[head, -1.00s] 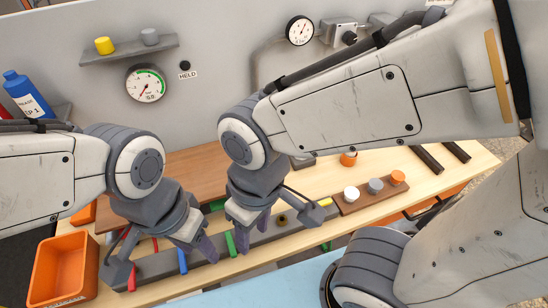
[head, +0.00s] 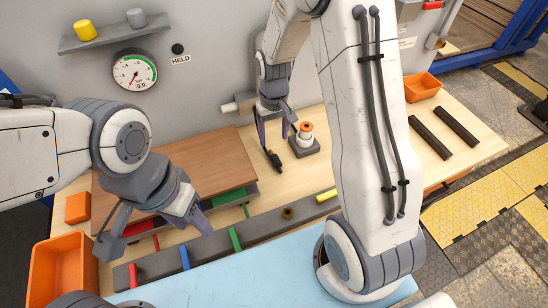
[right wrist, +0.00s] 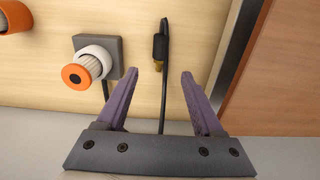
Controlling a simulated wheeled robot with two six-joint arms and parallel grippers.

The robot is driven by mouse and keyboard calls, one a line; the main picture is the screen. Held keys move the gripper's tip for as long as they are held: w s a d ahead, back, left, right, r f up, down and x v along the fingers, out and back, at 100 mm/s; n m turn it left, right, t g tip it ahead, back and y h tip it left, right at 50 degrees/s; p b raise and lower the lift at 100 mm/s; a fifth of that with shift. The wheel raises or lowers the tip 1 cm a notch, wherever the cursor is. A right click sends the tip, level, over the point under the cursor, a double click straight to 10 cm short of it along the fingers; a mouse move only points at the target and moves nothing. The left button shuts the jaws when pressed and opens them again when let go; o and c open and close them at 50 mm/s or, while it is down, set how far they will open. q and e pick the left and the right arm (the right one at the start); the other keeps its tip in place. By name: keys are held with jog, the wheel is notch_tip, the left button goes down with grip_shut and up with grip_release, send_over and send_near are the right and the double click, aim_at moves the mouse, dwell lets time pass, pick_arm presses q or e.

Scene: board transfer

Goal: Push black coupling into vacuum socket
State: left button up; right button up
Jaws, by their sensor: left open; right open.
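The black coupling (head: 274,160) lies on the wooden bench near the back wall. In the right wrist view, the black coupling (right wrist: 160,46) has a brass end and a dark hose beside it. My right gripper (head: 274,140) is open above it. In the right wrist view, the open fingers of the right gripper (right wrist: 158,74) stand on either side of the coupling's brass end, with nothing held. A pale fitting (head: 236,106) sticks out at the wall left of the right gripper; I cannot tell if it is the vacuum socket. My left gripper (head: 199,220) is open over the rail.
An orange-and-white knob on a grey base (head: 304,140) stands close right of the coupling. A brown board (head: 180,175) lies left. A grey rail (head: 265,228) with coloured clamps runs along the front. An orange bin (head: 62,270) is front left. A gauge (head: 134,72) hangs on the wall.

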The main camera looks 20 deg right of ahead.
aim_at(274, 156)
notch_tip(274, 156, down, 4)
jog(key=shift+r, duration=0.2)
notch_tip(274, 156, down, 4)
jog(key=shift+s+f+p, duration=0.1)
jog(key=shift+f+p, duration=0.1)
jog(key=shift+p, duration=0.85)
jog(key=shift+f, duration=0.55)
grip_shut()
